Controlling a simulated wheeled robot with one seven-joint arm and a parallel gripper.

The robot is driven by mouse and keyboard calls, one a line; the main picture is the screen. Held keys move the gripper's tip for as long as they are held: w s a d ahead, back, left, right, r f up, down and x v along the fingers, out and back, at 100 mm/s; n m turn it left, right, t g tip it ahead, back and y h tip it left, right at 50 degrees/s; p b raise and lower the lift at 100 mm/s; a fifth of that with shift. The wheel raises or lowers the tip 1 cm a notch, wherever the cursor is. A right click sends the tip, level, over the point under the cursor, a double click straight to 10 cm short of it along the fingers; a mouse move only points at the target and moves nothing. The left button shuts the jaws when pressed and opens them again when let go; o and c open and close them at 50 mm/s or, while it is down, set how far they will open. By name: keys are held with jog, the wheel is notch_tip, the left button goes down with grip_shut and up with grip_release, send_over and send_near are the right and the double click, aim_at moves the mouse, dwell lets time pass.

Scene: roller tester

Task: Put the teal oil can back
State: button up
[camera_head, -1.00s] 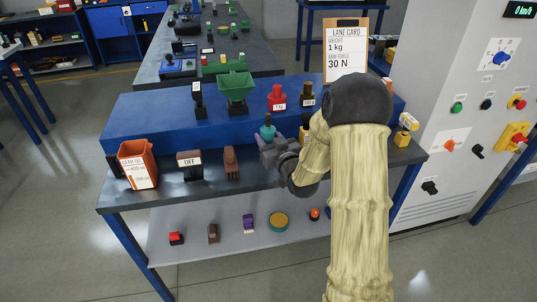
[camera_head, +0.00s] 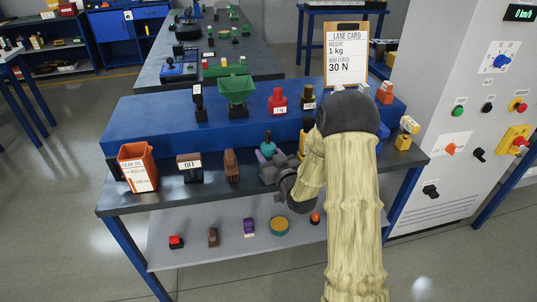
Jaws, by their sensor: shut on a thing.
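The teal oil can (camera_head: 267,149) is in the middle of the camera_head view, in front of the blue raised shelf. Its narrow dark spout points up, and it looks about upright. My gripper (camera_head: 268,160) is shut on the can from the near right side. The gripper and wrist hide the can's lower part, so I cannot tell whether its base touches the dark bench top (camera_head: 215,196).
Left of the can stand a brown block (camera_head: 231,165), a box labelled OFF (camera_head: 189,168) and an orange bin (camera_head: 138,167). A red weight (camera_head: 278,101) and a green hopper (camera_head: 237,92) stand on the blue shelf (camera_head: 155,118). A lane card (camera_head: 346,55) stands behind.

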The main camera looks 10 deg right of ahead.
jog(key=shift+f, duration=0.1)
jog(key=o, duration=1.2)
jog(key=shift+d, duration=0.1)
jog(key=shift+c, duration=0.2)
jog(key=shift+r, duration=0.2)
jog(key=shift+s+f, duration=0.1)
jog(key=shift+s, duration=0.2)
jog(key=p+v, duration=0.1)
jog(key=v, duration=1)
jog(key=shift+s, duration=0.25)
